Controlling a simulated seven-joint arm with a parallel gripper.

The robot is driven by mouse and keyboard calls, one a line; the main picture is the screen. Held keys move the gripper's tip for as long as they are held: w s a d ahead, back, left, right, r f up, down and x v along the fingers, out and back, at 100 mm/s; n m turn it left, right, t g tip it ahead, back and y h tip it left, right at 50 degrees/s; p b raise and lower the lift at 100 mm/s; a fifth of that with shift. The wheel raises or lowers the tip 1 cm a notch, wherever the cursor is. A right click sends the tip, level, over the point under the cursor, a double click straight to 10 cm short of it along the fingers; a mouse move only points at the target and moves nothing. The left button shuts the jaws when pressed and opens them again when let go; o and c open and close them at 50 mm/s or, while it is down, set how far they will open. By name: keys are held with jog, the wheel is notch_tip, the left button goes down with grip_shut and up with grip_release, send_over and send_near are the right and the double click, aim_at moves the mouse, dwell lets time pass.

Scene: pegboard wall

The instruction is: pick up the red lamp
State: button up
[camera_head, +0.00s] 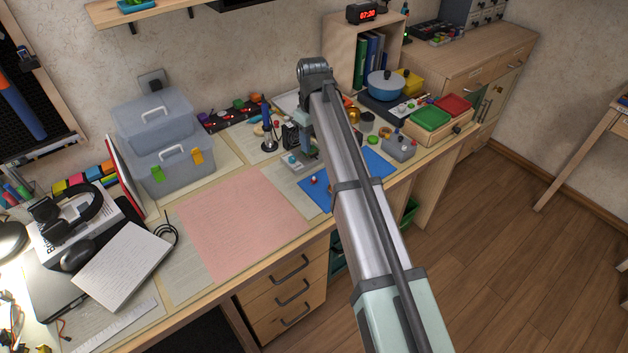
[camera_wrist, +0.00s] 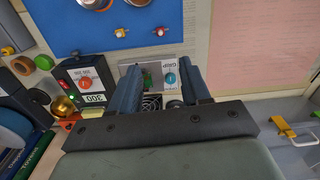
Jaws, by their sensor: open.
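A small reddish piece (camera_head: 314,180) also shows on the mat in the head view. Nothing is visibly held. In the head view my gripper (camera_head: 306,153) hangs beside the mat, partly hidden by my arm.
In the head view, a grey toolbox (camera_head: 165,160) stands left; the pink mat (camera_head: 240,220) is clear.

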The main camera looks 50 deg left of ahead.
send_over(313, 178)
jog(key=f, duration=0.8)
jog(key=shift+w+a+f, duration=0.15)
jog(key=shift+w+a, duration=0.1)
jog(key=shift+a, duration=0.05)
jog(key=shift+d+f, duration=0.15)
jog(key=shift+f, duration=1.2)
jog(key=shift+d+f, duration=0.15)
jog(key=shift+f, duration=1.15)
jog(key=shift+c, duration=0.2)
grip_shut()
